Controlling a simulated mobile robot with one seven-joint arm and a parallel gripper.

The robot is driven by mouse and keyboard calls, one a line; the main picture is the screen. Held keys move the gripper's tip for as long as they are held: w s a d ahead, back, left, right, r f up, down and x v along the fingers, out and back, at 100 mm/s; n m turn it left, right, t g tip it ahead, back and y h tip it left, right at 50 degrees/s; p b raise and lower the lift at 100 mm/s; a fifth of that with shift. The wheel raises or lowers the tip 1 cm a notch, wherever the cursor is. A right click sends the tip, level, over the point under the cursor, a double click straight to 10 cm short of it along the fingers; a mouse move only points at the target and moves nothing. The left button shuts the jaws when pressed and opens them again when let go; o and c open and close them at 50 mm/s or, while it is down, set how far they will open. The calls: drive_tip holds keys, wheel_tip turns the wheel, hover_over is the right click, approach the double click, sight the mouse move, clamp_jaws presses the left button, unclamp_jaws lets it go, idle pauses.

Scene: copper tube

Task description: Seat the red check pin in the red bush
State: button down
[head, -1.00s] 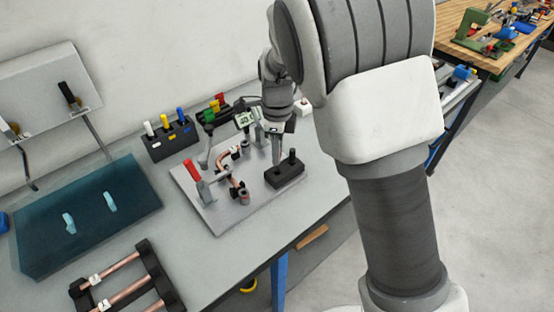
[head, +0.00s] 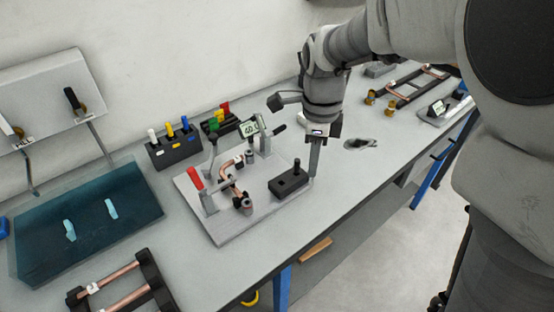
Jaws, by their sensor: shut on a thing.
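My gripper (head: 314,168) points down just right of the black block on the fixture plate, above the bench. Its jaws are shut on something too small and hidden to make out. The black block (head: 289,186) has an upright black post (head: 296,165). The grey fixture plate (head: 225,232) carries a bent copper tube (head: 228,178) and a clamp with a red handle (head: 196,179). A rack (head: 176,153) behind holds white, yellow and blue handled pieces. I cannot pick out the red check pin or the red bush for certain.
A copper tube rack (head: 122,287) is at the front. A grey oval item (head: 360,144) lies right of my gripper.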

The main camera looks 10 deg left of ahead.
drive_tip(key=shift+s+a+f+b, duration=0.2)
drive_tip(key=shift+s+a+f, duration=0.2)
drive_tip(key=shift+a+f, duration=1.75)
drive_tip(key=shift+s+a+f+b, duration=0.15)
drive_tip(key=shift+s+a+f, duration=0.2)
drive_tip(key=shift+a+f, duration=1.75)
drive_tip(key=shift+s+a+f+b, duration=0.3)
drive_tip(key=shift+a+f, duration=0.85)
drive_tip(key=shift+a, duration=1.95)
drive_tip(key=shift+s, duration=0.1)
drive_tip(key=shift+f, duration=0.15)
drive_tip(key=c, duration=0.8)
unclamp_jaws()
